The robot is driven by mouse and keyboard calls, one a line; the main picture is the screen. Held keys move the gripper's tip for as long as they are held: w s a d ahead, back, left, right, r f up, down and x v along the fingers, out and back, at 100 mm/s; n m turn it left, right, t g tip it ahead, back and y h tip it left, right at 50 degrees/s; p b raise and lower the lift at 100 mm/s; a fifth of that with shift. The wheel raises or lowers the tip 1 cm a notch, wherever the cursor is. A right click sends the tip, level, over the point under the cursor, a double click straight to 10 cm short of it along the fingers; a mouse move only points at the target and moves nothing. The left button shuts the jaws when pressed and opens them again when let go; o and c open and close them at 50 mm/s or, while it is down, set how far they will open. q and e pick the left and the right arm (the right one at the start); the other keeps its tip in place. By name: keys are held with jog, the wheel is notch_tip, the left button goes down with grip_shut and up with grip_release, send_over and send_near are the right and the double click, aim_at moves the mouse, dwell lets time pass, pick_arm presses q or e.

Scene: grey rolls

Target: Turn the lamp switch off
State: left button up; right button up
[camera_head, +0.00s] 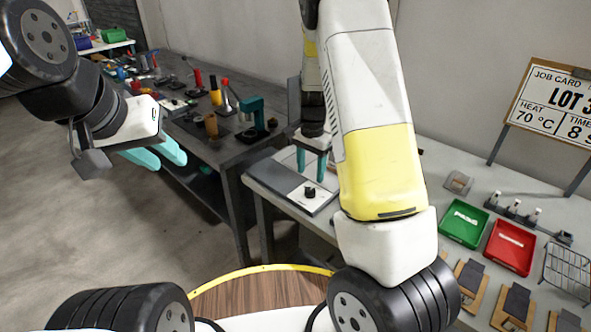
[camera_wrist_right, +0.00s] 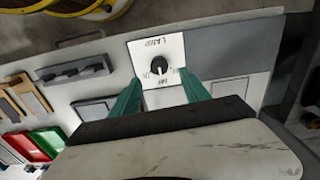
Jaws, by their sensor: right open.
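The lamp switch is a black rotary knob (camera_head: 309,192) on a white plate set in a grey panel on the right-hand bench. In the right wrist view the knob (camera_wrist_right: 159,66) sits mid-plate, below the upside-down word LAMP; smaller labels flank its lower side. I cannot tell clearly which label it points to. My right gripper (camera_head: 312,176) is open, its teal fingers pointing down just above the knob. In its wrist view the fingertips (camera_wrist_right: 158,78) lie on either side of the knob, with no contact visible. My left gripper (camera_head: 174,160) hangs open and empty, away at left.
A green tray (camera_head: 463,223) and a red tray (camera_head: 510,247) lie on the bench to the right, with a wire rack (camera_head: 568,271) beyond. A job card board (camera_head: 553,103) stands behind. A dark bench (camera_head: 213,146) with tools is at left.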

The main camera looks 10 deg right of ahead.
aim_at(310, 190)
notch_tip(310, 190, down, 7)
jog(key=shift+r, duration=0.15)
grip_shut()
dwell(0.4)
